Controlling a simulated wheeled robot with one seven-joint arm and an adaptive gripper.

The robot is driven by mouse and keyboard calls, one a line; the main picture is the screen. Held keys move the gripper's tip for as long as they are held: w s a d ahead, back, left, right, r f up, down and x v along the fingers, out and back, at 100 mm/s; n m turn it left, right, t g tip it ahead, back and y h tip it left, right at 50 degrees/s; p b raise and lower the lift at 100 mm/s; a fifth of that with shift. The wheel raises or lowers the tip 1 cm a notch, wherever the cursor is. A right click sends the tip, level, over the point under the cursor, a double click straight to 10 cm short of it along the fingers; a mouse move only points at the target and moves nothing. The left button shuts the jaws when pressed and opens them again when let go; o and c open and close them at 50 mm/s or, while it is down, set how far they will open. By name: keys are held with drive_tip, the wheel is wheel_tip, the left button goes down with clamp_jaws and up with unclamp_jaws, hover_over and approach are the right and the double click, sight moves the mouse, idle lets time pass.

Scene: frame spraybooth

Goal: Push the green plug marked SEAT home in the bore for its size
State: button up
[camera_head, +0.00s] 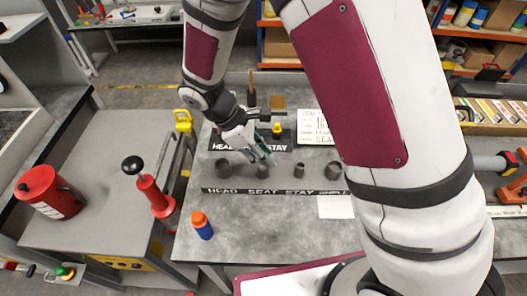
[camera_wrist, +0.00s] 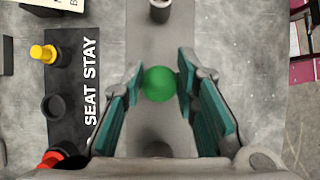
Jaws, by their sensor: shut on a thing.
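My gripper (camera_wrist: 160,82) is shut on the green plug (camera_wrist: 159,84), whose round top shows between the two teal-padded fingers. In the head view my gripper (camera_head: 264,158) is low over the grey bench, close to the second dark bore from the left (camera_head: 262,171). The fingers hide most of the plug there. I cannot tell whether the plug's lower end is inside a bore. Another bore stands at the left (camera_head: 222,168), and two stand to the right (camera_head: 299,168) and (camera_head: 333,170). One bore (camera_wrist: 160,11) shows at the top of the wrist view.
A black rack marked SEAT and STAY (camera_wrist: 88,85) holds a yellow plug (camera_wrist: 43,54) and a red plug (camera_wrist: 50,158), with an empty socket (camera_wrist: 53,107) between. An orange-and-blue bottle (camera_head: 202,226) stands at the bench's front left. A white card (camera_head: 335,207) lies right.

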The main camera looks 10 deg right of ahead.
drive_tip(key=shift+f, duration=0.65)
drive_tip(key=shift+r, duration=0.1)
drive_tip(key=shift+r, duration=0.7)
drive_tip(key=shift+f, duration=0.6)
idle(2.0)
drive_tip(key=shift+r+p, duration=0.3)
drive_tip(key=shift+r, duration=0.3)
idle(1.1)
drive_tip(key=shift+f, duration=0.85)
drive_tip(key=o, duration=1.1)
